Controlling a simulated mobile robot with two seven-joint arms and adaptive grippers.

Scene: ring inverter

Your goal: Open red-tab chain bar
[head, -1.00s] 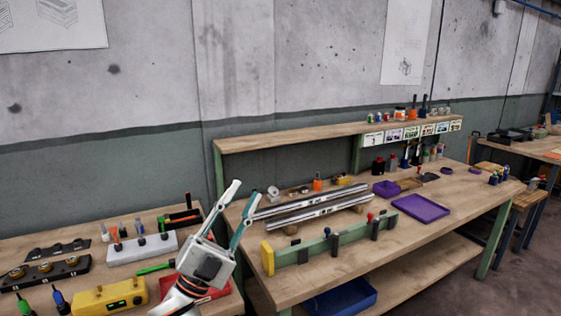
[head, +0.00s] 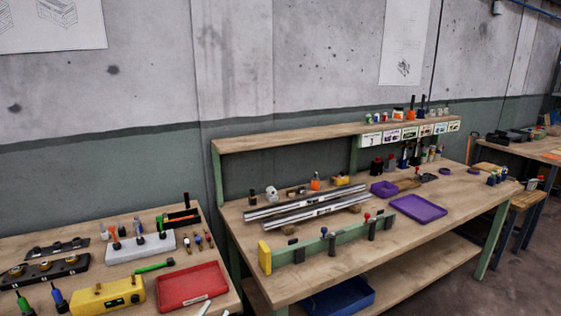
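A long green bar (head: 345,237) with a yellow end block (head: 265,257) stands along the front of the wooden workbench. Dark upright pieces sit along it, with a small red tab or knob (head: 366,217) near its right part and a blue one (head: 323,231) further left. Whether the dark pieces are open or shut is too small to tell. Two silver bars (head: 305,207) lie behind it. My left gripper (head: 217,310) shows only its pale fingertips at the bottom edge, apart from each other, near the red tray and away from the green bar. My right gripper is not in view.
A red tray (head: 192,288), a yellow box (head: 105,297) and several tools lie on the left table. A purple tray (head: 418,209) lies on the workbench to the right of the green bar. A blue bin (head: 340,299) sits below the bench top.

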